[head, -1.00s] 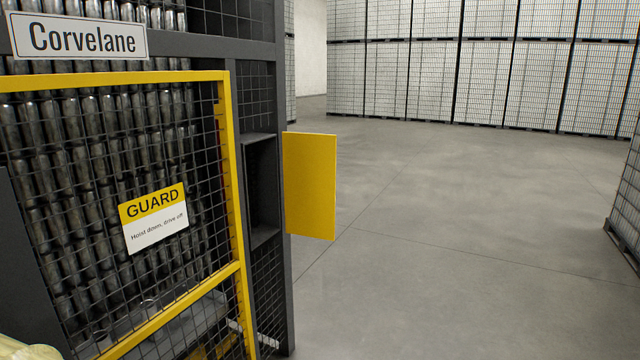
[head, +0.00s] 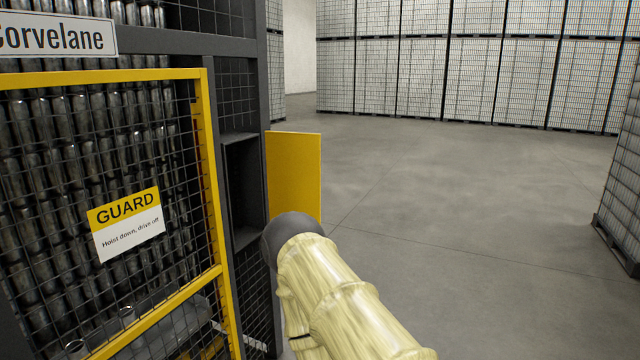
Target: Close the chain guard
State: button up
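The mesh guard (head: 212,180) has a yellow frame and carries a "GUARD" sign (head: 127,222) reading "Hoist down, drive off". It is at the left, in front of rows of dark metal cans. Its left side is cut off, and I cannot tell whether it sits flush in the machine frame. My arm, in a cream sleeve with a dark rounded end, reaches in from the bottom, right of the guard and apart from it in the picture. My gripper's fingers do not show.
A yellow panel (head: 293,172) stands out from the dark machine post, beside an open recess (head: 243,190). My arm overlaps its lower part. A "Corvelane" plate (head: 55,37) is above the guard. Caged pallet stacks (head: 480,75) line the back; another is at right. The grey floor between is clear.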

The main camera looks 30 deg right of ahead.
aim_at(293, 159)
jog(key=z, duration=0.45)
jog(key=i, duration=1)
jog(key=u, duration=0.05)
